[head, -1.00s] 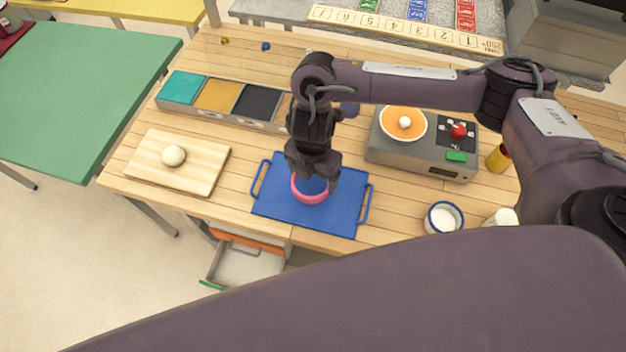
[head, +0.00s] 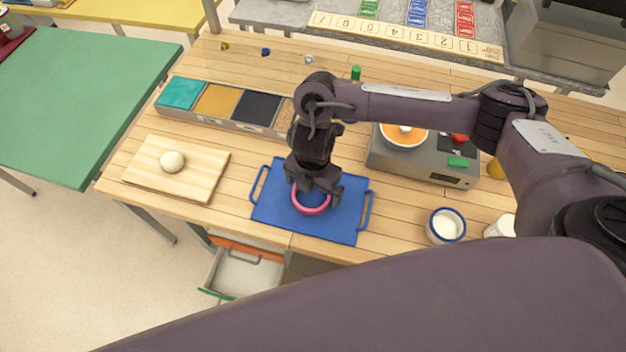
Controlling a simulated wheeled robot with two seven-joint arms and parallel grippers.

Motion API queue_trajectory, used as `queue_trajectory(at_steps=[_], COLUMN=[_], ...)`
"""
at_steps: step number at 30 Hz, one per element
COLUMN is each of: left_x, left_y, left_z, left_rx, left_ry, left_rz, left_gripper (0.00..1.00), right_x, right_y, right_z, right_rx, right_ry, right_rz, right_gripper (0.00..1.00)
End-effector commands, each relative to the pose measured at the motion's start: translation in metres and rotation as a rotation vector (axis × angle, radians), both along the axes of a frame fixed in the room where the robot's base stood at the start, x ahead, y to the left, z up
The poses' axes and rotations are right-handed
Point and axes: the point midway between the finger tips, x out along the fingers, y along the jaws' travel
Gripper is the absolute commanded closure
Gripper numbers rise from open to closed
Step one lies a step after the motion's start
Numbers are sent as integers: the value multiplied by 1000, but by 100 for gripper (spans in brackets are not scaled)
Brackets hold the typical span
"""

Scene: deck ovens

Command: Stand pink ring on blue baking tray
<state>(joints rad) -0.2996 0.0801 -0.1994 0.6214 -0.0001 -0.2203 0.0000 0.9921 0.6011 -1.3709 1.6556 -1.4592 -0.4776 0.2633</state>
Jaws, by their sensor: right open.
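The pink ring (head: 312,210) is on the blue baking tray (head: 340,228), near the tray's middle, with blue showing through its opening. My right gripper (head: 315,192) is open, pointing down right at the ring's far side. The gripper hides that far part of the ring, and I cannot tell whether the fingers touch it. The tray lies flat on the wooden table with a handle at its left and right ends. My left gripper is not in view.
A wooden board (head: 200,182) with a dough ball (head: 172,161) lies left of the tray. A compartment box (head: 225,122) stands behind, a grey scale (head: 420,163) to the right. A white bowl with a blue rim (head: 446,225) is right of the tray. An open drawer (head: 242,275) sticks out below the table.

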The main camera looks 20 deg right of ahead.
Motion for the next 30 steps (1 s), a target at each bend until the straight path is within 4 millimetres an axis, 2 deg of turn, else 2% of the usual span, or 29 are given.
queue_trajectory(at_steps=[5,11,18,24,30], left_x=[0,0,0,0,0], left_y=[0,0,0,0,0], left_z=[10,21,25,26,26], left_rx=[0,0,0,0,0], left_ry=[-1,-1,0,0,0], left_rz=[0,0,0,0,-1], left_gripper=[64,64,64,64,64], right_x=[2,2,2,1,0], right_y=[0,-1,0,-1,0], right_z=[24,66,104,119,122], right_rx=[0,-1,-1,-1,0], right_ry=[-8,-8,-5,-2,0], right_rz=[3,3,2,0,0], right_gripper=[0,0,0,0,0])
